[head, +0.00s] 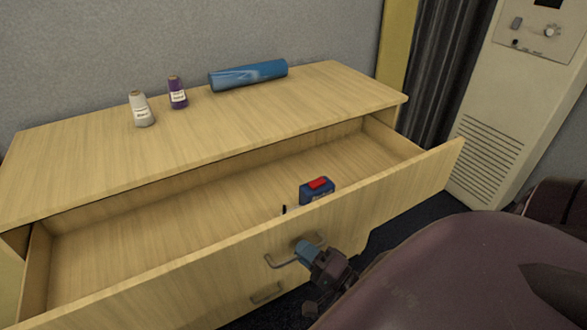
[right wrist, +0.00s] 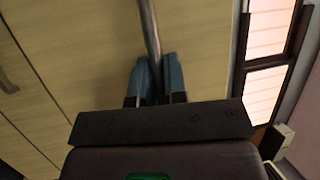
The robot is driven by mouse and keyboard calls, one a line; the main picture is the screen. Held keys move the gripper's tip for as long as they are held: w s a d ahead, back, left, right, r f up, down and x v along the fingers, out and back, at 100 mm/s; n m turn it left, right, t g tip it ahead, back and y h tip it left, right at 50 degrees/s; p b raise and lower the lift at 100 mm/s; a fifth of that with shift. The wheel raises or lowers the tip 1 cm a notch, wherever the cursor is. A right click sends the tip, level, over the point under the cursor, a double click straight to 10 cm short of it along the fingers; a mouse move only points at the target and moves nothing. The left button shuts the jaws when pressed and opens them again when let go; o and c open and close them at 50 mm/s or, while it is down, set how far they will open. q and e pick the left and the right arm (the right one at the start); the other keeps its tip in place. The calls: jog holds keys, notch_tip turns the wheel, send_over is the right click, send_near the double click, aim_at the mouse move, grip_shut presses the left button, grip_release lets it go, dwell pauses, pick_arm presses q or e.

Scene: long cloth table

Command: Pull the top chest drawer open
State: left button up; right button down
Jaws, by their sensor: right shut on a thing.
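The wooden chest (head: 215,130) stands against the wall, and its top drawer (head: 170,285) is pulled well out, with its inside showing. My right gripper (head: 306,252) is at the metal handle (head: 282,262) on the drawer front. In the right wrist view its two blue fingers (right wrist: 156,80) are shut on the handle bar (right wrist: 149,30). A blue box with a red part (head: 317,189) is in the drawer near its front, with a small dark item beside it. My left gripper is not in view.
On the chest top are a white spool (head: 140,110), a purple spool (head: 177,94) and a blue roll (head: 248,75). A lower handle (head: 267,293) sits below the drawer. A beige cabinet (head: 515,110) stands at the right, beyond a dark curtain (head: 437,70).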

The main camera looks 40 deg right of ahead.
jog(key=s, duration=0.2)
jog(key=shift+s+a, duration=0.35)
jog(key=c, duration=1.2)
grip_release()
jog(key=b+v, duration=0.1)
jog(key=v, duration=0.9)
jog(key=shift+s+d+f, duration=0.1)
jog(key=shift+s, duration=0.3)
